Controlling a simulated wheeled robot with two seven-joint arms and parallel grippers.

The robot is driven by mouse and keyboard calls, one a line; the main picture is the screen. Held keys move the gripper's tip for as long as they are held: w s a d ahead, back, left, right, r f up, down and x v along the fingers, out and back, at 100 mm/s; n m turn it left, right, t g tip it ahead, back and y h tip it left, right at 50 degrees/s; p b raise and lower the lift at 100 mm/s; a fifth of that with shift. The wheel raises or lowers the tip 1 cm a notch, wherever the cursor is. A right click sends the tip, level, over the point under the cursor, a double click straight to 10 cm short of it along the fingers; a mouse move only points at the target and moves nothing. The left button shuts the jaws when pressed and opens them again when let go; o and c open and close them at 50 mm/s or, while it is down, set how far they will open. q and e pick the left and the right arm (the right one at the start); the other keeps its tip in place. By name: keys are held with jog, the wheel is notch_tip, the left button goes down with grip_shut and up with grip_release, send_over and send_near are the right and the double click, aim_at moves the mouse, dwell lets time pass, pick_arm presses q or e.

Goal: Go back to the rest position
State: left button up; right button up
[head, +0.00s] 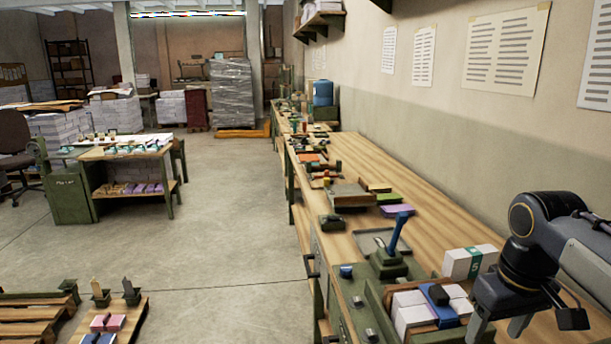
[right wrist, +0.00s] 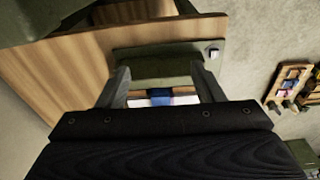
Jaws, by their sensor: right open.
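My right gripper (head: 497,328) is at the lower right of the head view, over the near end of the long wooden workbench (head: 455,222). Its two fingers are spread apart and nothing shows held between them. In the right wrist view the open fingers (right wrist: 163,90) frame white paper blocks (right wrist: 183,99) with a blue bar (right wrist: 161,97) beyond them. In the head view these white blocks (head: 410,312) sit in a green holder just left of the gripper, with the blue bar (head: 437,295) across them. My left gripper is not in view.
A green device with a blue lever (head: 398,232) stands left of the holder. A white block with a green band (head: 470,262) lies behind, close to my arm. Purple (head: 397,210) and yellow blocks lie farther along the bench. The wall bounds the right side; open floor (head: 225,225) lies left.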

jog(key=s+a+f+m+t+y, duration=0.2)
jog(key=s+a+f+t+y, duration=0.1)
jog(key=s+a+f, duration=0.8)
jog(key=shift+s+a+f+t+y, duration=0.3)
jog(key=shift+s+f+t+y, duration=0.15)
jog(key=shift+s+t, duration=0.25)
